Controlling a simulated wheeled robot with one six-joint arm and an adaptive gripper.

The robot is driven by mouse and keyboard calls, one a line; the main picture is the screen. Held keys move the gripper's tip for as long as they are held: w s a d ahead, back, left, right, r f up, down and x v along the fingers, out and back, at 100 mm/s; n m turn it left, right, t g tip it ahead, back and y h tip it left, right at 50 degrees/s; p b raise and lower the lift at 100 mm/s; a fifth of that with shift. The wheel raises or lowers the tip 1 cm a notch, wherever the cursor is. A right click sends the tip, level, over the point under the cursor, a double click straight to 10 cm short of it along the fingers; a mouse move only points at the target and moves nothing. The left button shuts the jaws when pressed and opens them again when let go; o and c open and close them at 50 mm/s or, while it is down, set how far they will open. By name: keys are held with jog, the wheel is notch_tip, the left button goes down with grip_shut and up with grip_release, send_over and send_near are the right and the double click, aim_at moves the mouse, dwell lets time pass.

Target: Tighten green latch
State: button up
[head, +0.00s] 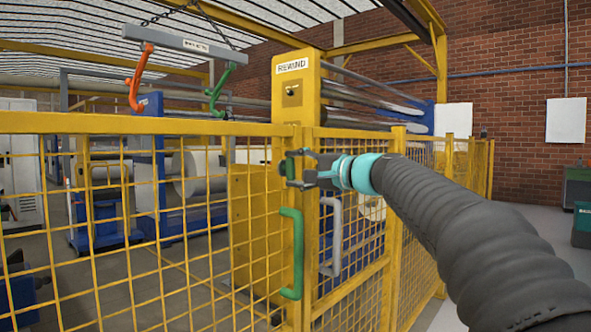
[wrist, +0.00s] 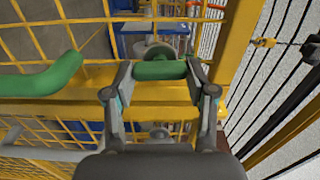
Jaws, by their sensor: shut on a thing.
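The green latch (wrist: 160,70) is a short green bar on a round grey base, on the yellow fence post (wrist: 150,112) in the wrist view. My gripper (wrist: 160,76) is shut on it, one finger at each end of the bar. In the head view my gripper (head: 296,168) is at the post just above a long green handle (head: 291,253). There the latch is mostly hidden by the fingers. The green handle also shows at the left of the wrist view (wrist: 45,77), apart from the fingers.
A grey handle (head: 332,235) is on the fence right of the green one. Yellow mesh fence (head: 120,126) runs left and right of the post. A REWIND column (head: 292,95) stands behind. A beam (head: 190,45) with orange and green hooks hangs at upper left.

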jog(key=shift+r, duration=0.1)
jog(key=o, duration=1.2)
jog(key=shift+c, duration=0.2)
jog(key=shift+d, duration=0.1)
jog(key=v, duration=1.1)
jog(key=shift+s+d, duration=0.25)
jog(key=shift+d, duration=0.05)
